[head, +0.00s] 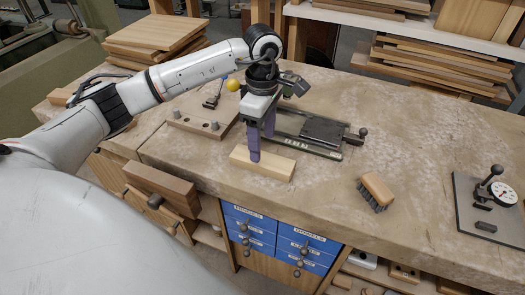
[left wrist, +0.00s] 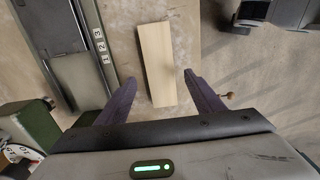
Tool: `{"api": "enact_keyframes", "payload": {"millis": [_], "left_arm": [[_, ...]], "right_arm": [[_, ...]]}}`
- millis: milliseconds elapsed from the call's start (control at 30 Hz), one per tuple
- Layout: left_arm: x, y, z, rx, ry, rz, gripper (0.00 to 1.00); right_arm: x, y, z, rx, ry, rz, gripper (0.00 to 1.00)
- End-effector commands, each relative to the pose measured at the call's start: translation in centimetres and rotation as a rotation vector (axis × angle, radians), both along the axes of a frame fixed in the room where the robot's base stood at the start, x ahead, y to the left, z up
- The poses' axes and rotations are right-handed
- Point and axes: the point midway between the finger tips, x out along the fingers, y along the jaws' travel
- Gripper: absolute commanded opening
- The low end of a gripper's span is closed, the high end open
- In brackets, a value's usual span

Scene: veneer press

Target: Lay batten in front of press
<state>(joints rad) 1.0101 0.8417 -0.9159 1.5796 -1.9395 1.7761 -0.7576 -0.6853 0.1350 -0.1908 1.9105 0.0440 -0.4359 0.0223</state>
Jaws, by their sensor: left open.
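The batten (head: 270,167) is a short pale wooden bar lying flat near the front edge of the bench, in front of the press (head: 320,131), a dark plate on a long metal bed. My left gripper (head: 261,148) points down at the batten with its purple fingers apart. In the left wrist view the batten (left wrist: 156,50) lies between the lines of the two open fingers (left wrist: 161,77), and the press bed (left wrist: 66,50) is at the left. I cannot tell whether the fingers touch the batten. My right gripper is not in view.
A brush (head: 376,190) lies right of the batten, and a dial gauge on a plate (head: 490,205) stands at the far right. A board with pegs (head: 190,122) lies left of the press. Stacked boards (head: 155,38) are at the back left. The bench between press and gauge is mostly clear.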

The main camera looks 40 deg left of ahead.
Motion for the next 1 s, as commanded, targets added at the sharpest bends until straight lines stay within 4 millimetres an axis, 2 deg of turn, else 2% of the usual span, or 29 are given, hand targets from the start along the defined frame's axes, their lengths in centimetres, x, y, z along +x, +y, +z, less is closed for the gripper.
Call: {"api": "enact_keyframes", "payload": {"millis": [133,333,500,800,867,933,967,1000], "left_arm": [[0.1,0.0,3.3,0.000,-0.004,0.001,0.61],[0.0,0.0,6.2,0.000,-0.002,0.000,0.61],[0.0,0.0,7.1,0.001,0.000,0.000,0.61],[0.0,-0.2,7.0,-0.006,0.003,-0.001,0.61],[-0.1,-1.2,6.3,-0.036,0.007,-0.008,0.61],[-0.5,-3.8,4.9,-0.118,0.020,-0.020,0.61],[-0.8,-5.5,4.0,-0.173,0.030,-0.025,0.61],[-1.4,-8.3,2.8,-0.267,0.047,-0.026,0.61]], "right_arm": [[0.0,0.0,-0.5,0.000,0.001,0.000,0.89],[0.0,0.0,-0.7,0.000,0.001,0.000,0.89],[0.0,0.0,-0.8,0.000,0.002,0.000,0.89],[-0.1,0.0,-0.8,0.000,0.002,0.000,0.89],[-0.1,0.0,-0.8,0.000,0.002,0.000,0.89],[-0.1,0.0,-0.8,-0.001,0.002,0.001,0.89],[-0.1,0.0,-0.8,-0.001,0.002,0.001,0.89],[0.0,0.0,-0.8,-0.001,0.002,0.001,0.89]]}}
